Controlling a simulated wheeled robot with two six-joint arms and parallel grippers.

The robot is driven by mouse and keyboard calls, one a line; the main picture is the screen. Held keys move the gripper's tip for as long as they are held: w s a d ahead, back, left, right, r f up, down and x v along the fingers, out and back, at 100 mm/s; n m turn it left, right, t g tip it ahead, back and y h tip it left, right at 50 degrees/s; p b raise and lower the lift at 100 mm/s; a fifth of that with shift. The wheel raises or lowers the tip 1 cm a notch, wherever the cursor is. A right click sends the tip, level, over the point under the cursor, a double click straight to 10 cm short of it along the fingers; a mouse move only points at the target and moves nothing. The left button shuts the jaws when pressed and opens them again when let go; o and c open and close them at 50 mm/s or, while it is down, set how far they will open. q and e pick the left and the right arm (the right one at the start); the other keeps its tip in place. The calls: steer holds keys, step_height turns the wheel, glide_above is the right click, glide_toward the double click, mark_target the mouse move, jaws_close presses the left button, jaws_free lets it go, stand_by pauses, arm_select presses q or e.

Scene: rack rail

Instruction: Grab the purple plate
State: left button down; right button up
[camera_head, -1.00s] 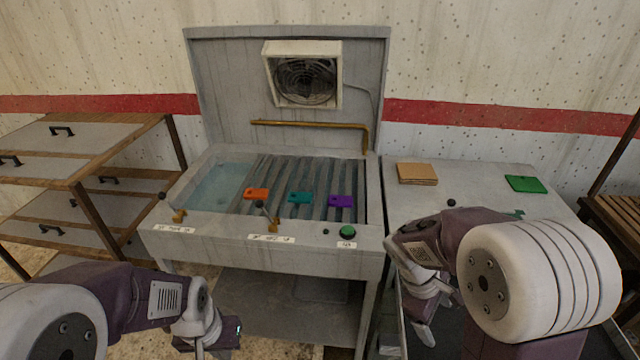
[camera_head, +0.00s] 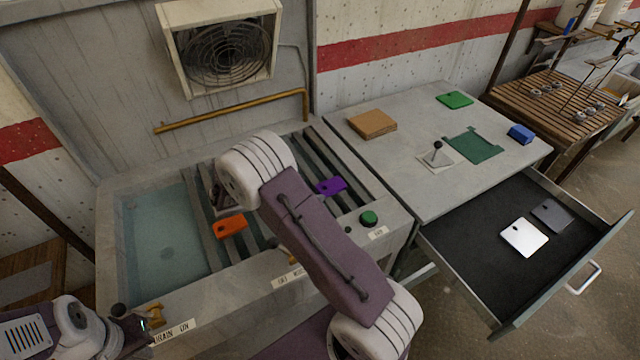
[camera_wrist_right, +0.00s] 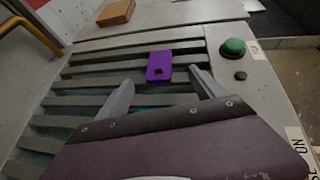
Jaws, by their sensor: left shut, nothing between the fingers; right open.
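The purple plate (camera_head: 331,186) lies on the slatted rack (camera_head: 203,205) of the grey basin unit, at the slats' right side in the head view. It has a dark hole near one edge. In the right wrist view the purple plate (camera_wrist_right: 159,67) lies just beyond and between the fingertips of my right gripper (camera_wrist_right: 162,77). That gripper is open, with nothing between its fingers. In the head view my right arm hides most of its gripper. My left gripper (camera_head: 142,326) is shut and empty near the basin's front left edge.
An orange plate (camera_head: 230,226) lies left of my right arm. A green button (camera_head: 369,217) stands on the basin's front edge. On the right are a table (camera_head: 400,160) with a brown block (camera_head: 372,123) and a lever (camera_head: 437,152), and an open drawer (camera_head: 465,260) holding two plates.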

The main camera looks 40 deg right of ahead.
mark_target(330, 186)
steer(key=shift+s+d+r, duration=0.1)
steer(key=shift+s+d, duration=0.35)
steer(key=shift+d, duration=0.2)
steer(key=x, duration=0.5)
steer(key=w+p+x, duration=0.1)
steer(key=x, duration=0.1)
steer(key=shift+w+f, duration=0.1)
steer(key=shift+f, duration=0.45)
steer(key=shift+w+d+f, duration=0.15)
steer(key=shift+d+f, duration=0.05)
steer(key=c, duration=0.3)
jaws_close()
